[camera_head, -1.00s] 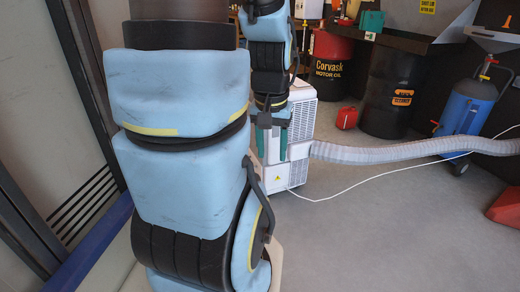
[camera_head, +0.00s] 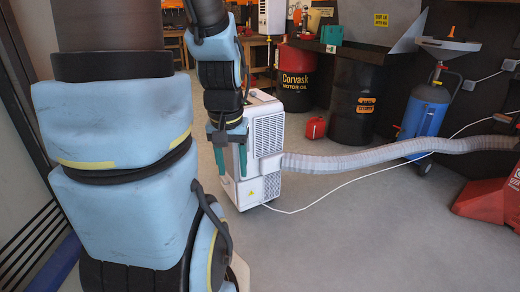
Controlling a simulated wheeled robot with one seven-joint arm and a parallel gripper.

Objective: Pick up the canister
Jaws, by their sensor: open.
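A small red canister (camera_head: 313,128) stands on the grey floor in the head view, beyond the white machine and left of a black drum. My gripper (camera_head: 232,163) points down with its two green fingers apart and nothing seen between them. It shows in front of the white portable unit (camera_head: 268,140), left of the canister and nearer to me. The gripper and the canister are well apart. My arm covers much of the left of the view.
A ribbed hose (camera_head: 350,160) runs right from the white unit, and a white cable (camera_head: 340,190) lies on the floor. A black drum (camera_head: 354,100), a red drum (camera_head: 296,80) and a blue tank (camera_head: 424,115) stand behind. Red equipment (camera_head: 487,203) is at right.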

